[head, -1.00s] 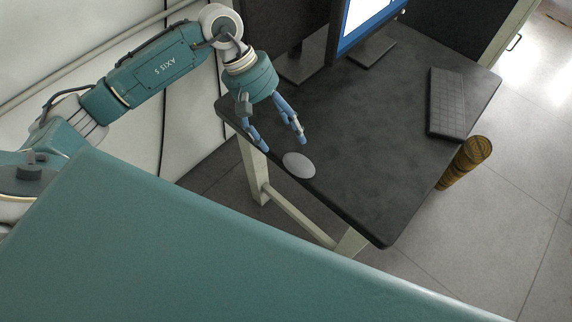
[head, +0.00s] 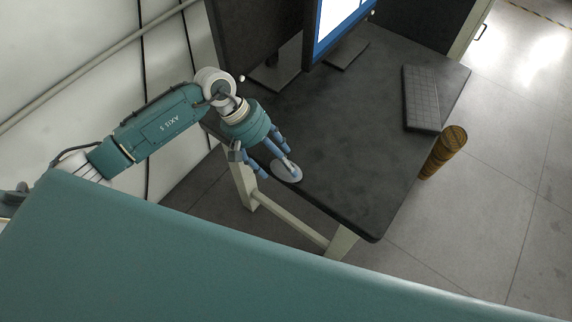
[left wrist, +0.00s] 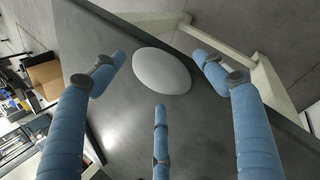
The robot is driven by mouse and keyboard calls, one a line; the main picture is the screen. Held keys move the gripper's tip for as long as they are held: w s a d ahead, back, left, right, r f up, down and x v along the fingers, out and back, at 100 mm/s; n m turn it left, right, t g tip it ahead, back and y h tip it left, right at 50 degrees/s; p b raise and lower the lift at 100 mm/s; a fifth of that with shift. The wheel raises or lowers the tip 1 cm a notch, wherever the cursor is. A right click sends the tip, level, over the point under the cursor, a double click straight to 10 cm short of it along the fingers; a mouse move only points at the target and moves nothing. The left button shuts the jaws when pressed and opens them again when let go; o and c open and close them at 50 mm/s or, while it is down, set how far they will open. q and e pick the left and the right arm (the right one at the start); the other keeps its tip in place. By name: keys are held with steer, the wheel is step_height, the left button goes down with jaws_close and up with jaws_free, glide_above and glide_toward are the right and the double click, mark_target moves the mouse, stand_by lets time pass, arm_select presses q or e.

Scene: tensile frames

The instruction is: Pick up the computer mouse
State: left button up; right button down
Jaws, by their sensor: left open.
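The computer mouse is a smooth pale grey oval (head: 290,177) lying on the dark desk top (head: 345,150), close to its near left edge. In the left wrist view the mouse (left wrist: 162,71) lies between the fingertips. My left gripper (head: 276,174) reaches down to the mouse, its blue fingers spread. In the head view, one finger overlaps the mouse and hides part of it. In the left wrist view two fingers flank the mouse and a third is below it; contact is not clear. My right gripper is out of view.
A dark keyboard (head: 421,98) lies toward the desk's right side. A monitor with a lit blue-edged screen (head: 338,28) stands at the back. A brown cylindrical stool-like object (head: 443,152) stands beside the desk's right edge. The middle of the desk is clear.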

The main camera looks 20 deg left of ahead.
arm_select(q)
steer(key=shift+x, duration=0.85)
steer(key=c, duration=1.2)
